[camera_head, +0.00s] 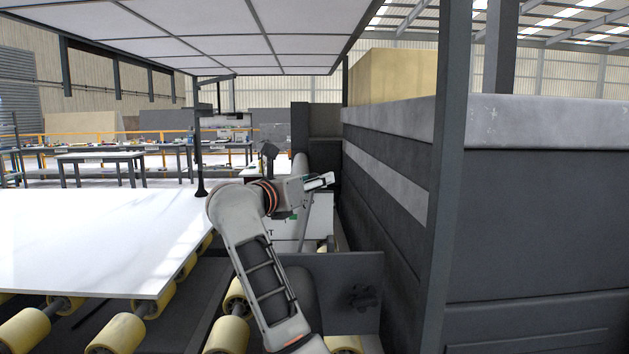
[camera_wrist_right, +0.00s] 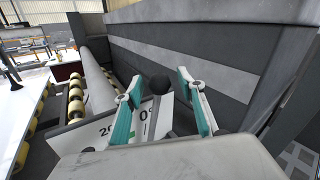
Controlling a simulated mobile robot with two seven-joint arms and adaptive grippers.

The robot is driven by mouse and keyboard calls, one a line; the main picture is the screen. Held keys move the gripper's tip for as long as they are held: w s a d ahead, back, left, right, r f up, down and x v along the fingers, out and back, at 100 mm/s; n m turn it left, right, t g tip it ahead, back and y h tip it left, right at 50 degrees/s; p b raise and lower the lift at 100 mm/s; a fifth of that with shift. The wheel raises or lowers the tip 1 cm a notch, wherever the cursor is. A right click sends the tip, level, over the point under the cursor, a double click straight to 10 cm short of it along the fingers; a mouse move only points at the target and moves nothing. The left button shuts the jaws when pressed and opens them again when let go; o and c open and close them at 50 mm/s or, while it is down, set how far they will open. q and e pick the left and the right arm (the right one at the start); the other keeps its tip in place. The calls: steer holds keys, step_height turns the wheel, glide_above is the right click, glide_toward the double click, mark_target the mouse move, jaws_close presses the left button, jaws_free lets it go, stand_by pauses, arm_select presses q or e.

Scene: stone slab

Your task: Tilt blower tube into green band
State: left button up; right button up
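A long grey cylinder, which looks like the blower tube, stands behind my arm in the head view (camera_head: 301,165) and runs away at the left in the right wrist view (camera_wrist_right: 98,80). A white panel (camera_head: 318,222) with printed figures and small green marks is below my gripper; it also shows in the right wrist view (camera_wrist_right: 90,133). My right gripper (camera_head: 328,180) is open, its teal fingers apart in the right wrist view (camera_wrist_right: 161,78). A black round knob (camera_wrist_right: 160,85) shows between the fingers, apparently beyond them; contact cannot be told. My left gripper is not in view.
A large white slab (camera_head: 90,240) lies on yellow rollers (camera_head: 120,334) at the left. A tall dark machine wall (camera_head: 385,190) with a light stripe stands close at the right. A dark plate (camera_head: 340,285) is below my arm.

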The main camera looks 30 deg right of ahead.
steer(key=shift+w+d, duration=0.1)
steer(key=shift+d, duration=0.15)
jaws_close()
steer(key=shift+w+a+r+n+t+h+p, duration=0.1)
steer(key=shift+w+a+n+h, duration=0.1)
steer(key=shift+w+a+n, duration=0.4)
steer(key=shift+w+a+r+n+t+h+p, duration=0.1)
steer(key=shift+w+a+n+h, duration=0.15)
steer(key=shift+a, duration=0.7)
steer(key=shift+w+a+r+n+t+h+p, duration=0.15)
steer(key=shift+w+a+n, duration=0.1)
steer(key=shift+w+a, duration=0.4)
jaws_free()
steer(key=shift+s+a, duration=0.1)
steer(key=shift+a, duration=0.1)
steer(key=shift+d+f, duration=0.1)
